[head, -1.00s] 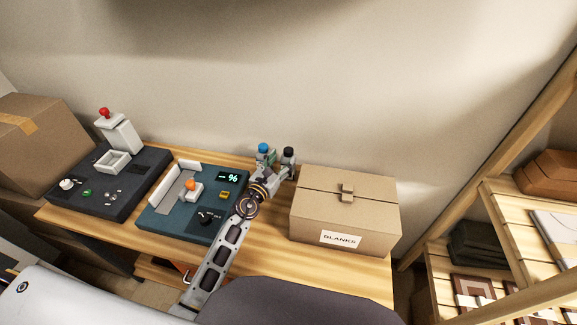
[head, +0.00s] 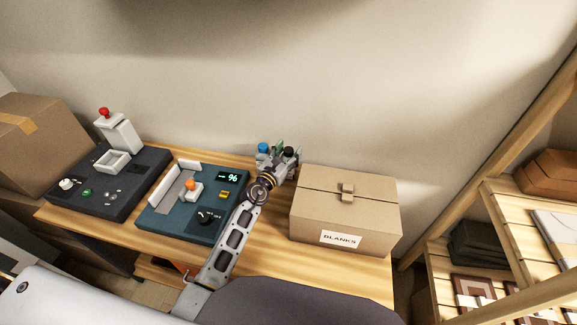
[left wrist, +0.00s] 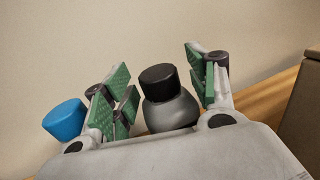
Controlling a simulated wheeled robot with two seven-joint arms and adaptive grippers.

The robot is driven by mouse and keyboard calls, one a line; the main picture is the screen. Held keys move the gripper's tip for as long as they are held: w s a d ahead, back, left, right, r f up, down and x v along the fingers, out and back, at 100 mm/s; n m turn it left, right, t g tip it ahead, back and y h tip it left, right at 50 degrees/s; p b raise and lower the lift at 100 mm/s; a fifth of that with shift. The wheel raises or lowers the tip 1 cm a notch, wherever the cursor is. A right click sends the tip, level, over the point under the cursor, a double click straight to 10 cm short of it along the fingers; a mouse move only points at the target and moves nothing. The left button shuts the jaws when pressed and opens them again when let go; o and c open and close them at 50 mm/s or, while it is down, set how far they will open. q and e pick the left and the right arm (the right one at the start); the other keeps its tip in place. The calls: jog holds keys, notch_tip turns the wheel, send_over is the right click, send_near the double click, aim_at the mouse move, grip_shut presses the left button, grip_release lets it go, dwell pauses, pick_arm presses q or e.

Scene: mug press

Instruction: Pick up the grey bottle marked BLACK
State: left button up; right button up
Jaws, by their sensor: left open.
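The grey bottle (left wrist: 170,112) has a black cap (left wrist: 158,78) and stands upright near the back of the bench. In the left wrist view it is between the green-padded fingers of my left gripper (left wrist: 163,92), with a gap on the right side; I cannot tell whether the left pads touch it. Its lower part is hidden by the gripper body, and no BLACK label shows. In the head view only its black cap (head: 288,151) shows clearly, beside my left gripper (head: 280,153). The left gripper is open. My right gripper is in neither view.
A blue-capped bottle (left wrist: 65,119) stands just left of the left gripper's fingers. A cardboard box marked BLANKS (head: 340,238) is close on the right. A teal machine (head: 165,225) and a dark press (head: 75,190) stand on the left. The wall is close behind.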

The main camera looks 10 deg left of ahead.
pick_arm(q)
jog(key=shift+c, duration=0.3)
grip_shut()
dwell(0.4)
jog(key=shift+r, duration=0.1)
